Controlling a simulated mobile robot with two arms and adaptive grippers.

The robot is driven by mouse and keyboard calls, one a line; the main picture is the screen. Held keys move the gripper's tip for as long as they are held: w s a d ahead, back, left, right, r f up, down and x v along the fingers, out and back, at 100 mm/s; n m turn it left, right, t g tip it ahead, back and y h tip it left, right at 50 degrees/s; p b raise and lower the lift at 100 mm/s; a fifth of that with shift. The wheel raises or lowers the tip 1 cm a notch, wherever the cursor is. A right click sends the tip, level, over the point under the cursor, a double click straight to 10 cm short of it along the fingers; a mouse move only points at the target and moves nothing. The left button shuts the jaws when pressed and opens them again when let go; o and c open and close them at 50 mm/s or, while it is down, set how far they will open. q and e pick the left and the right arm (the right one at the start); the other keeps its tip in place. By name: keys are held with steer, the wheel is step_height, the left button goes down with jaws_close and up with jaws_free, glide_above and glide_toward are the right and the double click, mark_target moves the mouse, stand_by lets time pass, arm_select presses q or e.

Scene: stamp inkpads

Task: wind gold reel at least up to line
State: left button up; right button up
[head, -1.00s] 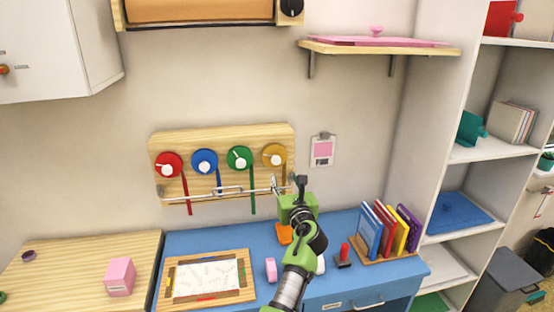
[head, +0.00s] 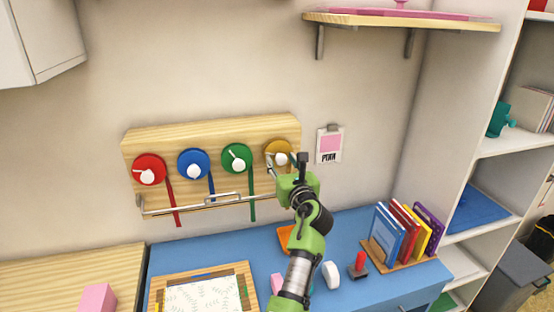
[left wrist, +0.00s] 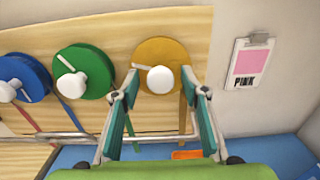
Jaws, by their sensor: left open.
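The gold reel (head: 276,149) is at the right end of the wooden board (head: 215,135), with a white knob (left wrist: 160,79) on its front. Its gold ribbon (left wrist: 184,115) hangs down on the right in the left wrist view. In the head view my gripper hides that ribbon. A metal rail (head: 165,208) runs across the lower board. My left gripper (left wrist: 168,88) is open in front of the gold reel. Its fingertips appear on either side of the white knob. I cannot tell whether they touch it. My right gripper is not in view.
Green (head: 236,158), blue (head: 194,163) and red (head: 149,169) reels with hanging ribbons sit left of the gold one. A pink card on a clipboard (head: 329,145) hangs to the right. Below, the blue desk (head: 345,223) holds a framed tray (head: 160,285), a red-handled stamp (head: 360,262) and books.

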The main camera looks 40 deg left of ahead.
arm_select(q)
steer(key=shift+r, duration=0.1)
steer(key=shift+s+d+r, duration=0.1)
steer(key=shift+d, duration=0.1)
steer(key=c, duration=1.1)
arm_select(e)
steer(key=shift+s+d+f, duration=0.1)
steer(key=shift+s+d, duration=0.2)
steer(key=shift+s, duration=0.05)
